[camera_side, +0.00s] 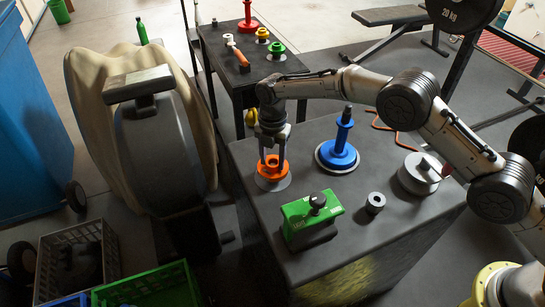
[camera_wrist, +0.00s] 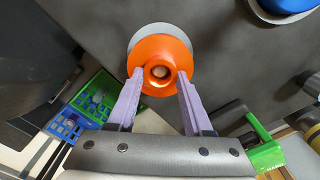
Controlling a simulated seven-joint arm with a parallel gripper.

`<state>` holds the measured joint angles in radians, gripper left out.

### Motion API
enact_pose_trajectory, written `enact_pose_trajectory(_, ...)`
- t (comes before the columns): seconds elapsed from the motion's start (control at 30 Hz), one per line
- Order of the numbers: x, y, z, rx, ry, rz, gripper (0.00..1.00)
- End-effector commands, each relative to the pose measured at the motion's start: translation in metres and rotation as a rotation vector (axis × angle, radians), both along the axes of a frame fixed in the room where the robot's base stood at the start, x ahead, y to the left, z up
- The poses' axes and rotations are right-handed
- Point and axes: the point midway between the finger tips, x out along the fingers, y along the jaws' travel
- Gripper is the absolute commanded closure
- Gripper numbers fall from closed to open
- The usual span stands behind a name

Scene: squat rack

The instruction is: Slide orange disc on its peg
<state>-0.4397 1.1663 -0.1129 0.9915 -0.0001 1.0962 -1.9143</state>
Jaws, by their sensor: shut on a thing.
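The orange disc (camera_side: 271,172), with a raised hub, is at the left part of the dark table, over a round grey base (camera_side: 284,183). My gripper (camera_side: 273,164) points down and is shut on the orange disc's hub. In the wrist view the orange disc (camera_wrist: 160,48) covers much of the grey base (camera_wrist: 137,36), which shows past its upper left edge. My fingertips (camera_wrist: 160,73) are on either side of the hub. A light round spot, perhaps a peg top, shows in the hub's hole. Whether the disc rests on the base is unclear.
A blue peg piece (camera_side: 340,151) stands to the right on a pale base. A green block (camera_side: 312,215) with a black knob, a small metal ring (camera_side: 375,203) and a silver round weight (camera_side: 419,174) are also on the table (camera_side: 400,235). A smaller table with coloured pieces stands behind.

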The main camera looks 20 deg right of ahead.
Motion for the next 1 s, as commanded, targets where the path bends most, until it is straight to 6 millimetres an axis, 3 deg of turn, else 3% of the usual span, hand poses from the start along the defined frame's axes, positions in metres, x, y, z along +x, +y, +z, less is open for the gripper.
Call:
enact_pose_trajectory(0.33, 0.0016, 0.0007, 0.0017, 0.003, -0.006, 0.0, 1.0)
enact_pose_trajectory(0.37, 0.0016, 0.0008, 0.002, 0.004, -0.006, 0.0, 0.44)
enact_pose_trajectory(0.5, 0.0011, 0.0006, 0.001, 0.002, -0.005, 0.0, 0.19)
enact_pose_trajectory(0.53, 0.001, 0.0004, 0.0008, 0.002, -0.004, 0.0, 0.15)
enact_pose_trajectory(0.73, 0.0004, 0.0001, -0.0003, 0.001, -0.002, 0.0, 0.15)
enact_pose_trajectory(0.83, -0.0013, -0.0006, -0.0035, -0.002, 0.005, 0.0, 0.0)
enact_pose_trajectory(1.0, -0.0006, -0.0003, -0.0023, -0.001, 0.002, 0.0, 0.0)
